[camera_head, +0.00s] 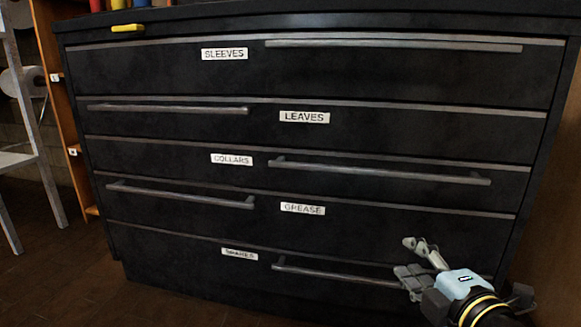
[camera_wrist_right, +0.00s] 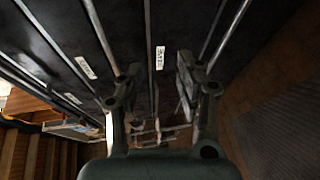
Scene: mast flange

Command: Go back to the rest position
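My right gripper (camera_head: 420,262) is at the lower right in the head view, in front of the bottom drawer near the right end of its handle. In the right wrist view the two fingers (camera_wrist_right: 155,85) stand apart with nothing seen between them. I cannot tell from the head view whether it touches the handle. My left gripper is not in either view. The black drawer cabinet (camera_head: 350,75) fills most of the head view, and its drawers look shut.
The drawers bear labels, among them SLEEVES (camera_head: 224,54), LEAVES (camera_head: 304,117), COLLARS (camera_head: 231,159) and GREASE (camera_head: 303,208). The bottom drawer's handle (camera_head: 330,273) is near my right gripper. A yellow object (camera_head: 127,28) lies at the cabinet's top left. Brown floor (camera_head: 60,270) is clear at lower left.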

